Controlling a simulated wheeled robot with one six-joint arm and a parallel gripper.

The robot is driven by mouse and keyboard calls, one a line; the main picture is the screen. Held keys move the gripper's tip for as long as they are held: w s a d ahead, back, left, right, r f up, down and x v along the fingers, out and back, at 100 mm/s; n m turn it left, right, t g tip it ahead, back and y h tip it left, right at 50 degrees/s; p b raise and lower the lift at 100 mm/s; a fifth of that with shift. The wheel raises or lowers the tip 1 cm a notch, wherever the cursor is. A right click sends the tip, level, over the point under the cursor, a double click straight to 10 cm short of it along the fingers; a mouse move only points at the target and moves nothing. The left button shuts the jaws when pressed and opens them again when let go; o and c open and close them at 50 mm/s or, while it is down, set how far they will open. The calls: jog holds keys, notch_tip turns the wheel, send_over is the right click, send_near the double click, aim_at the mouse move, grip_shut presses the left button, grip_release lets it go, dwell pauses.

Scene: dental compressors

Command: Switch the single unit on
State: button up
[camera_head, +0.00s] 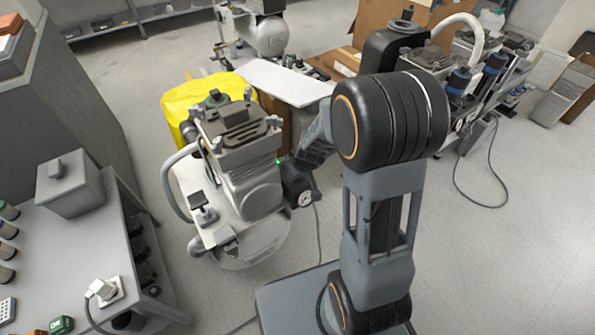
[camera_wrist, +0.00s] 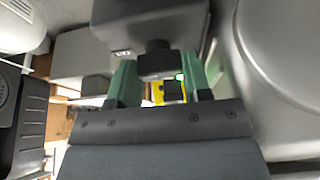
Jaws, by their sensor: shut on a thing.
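The single unit (camera_head: 245,185) is a compressor with a grey motor head and a pale round tank, standing left of my arm in the head view. A dark switch box (camera_head: 297,178) with a round gauge sits on its right side. In the wrist view the dark switch box (camera_wrist: 150,22) fills the top middle, with a small white-marked label on its underside. My gripper (camera_wrist: 159,64) has its green fingers on either side of a dark knob (camera_wrist: 158,66) below the box and is shut on it. A small green light shows beside the right finger and at the unit. My arm partly hides the gripper in the head view.
A bench (camera_head: 95,225) with a grey box and small parts stands left. A yellow-covered thing (camera_head: 190,97) and cardboard boxes are behind the unit. A larger compressor assembly (camera_head: 470,75) stands at the back right. The floor at right is mostly clear, except for a cable.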

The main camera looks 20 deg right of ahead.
jog(key=o, duration=0.9)
jog(key=p+v, duration=0.6)
jog(key=v, duration=0.7)
jog(key=shift+s+d+r, duration=0.15)
jog(key=shift+s+r, duration=0.05)
jog(key=shift+r, duration=0.15)
jog(key=s+r+m+p, duration=0.1)
jog(key=s+r+p, duration=0.2)
jog(key=r+p, duration=0.6)
jog(key=s+a+r+m+p, duration=0.1)
jog(key=s+r+p, duration=0.3)
jog(key=r+p, duration=0.5)
jog(key=s+a+r+h+p, duration=0.1)
jog(key=s+r+p, duration=0.2)
jog(key=r+p, duration=0.5)
jog(key=shift+s+a+r+m+g+p, duration=0.1)
jog(key=shift+r+m+g+p, duration=0.1)
jog(key=shift+r, duration=2.3)
jog(key=shift+s+a+r+m+g+p, duration=0.1)
jog(key=shift+r+m+p, duration=0.1)
jog(key=shift+r, duration=2.3)
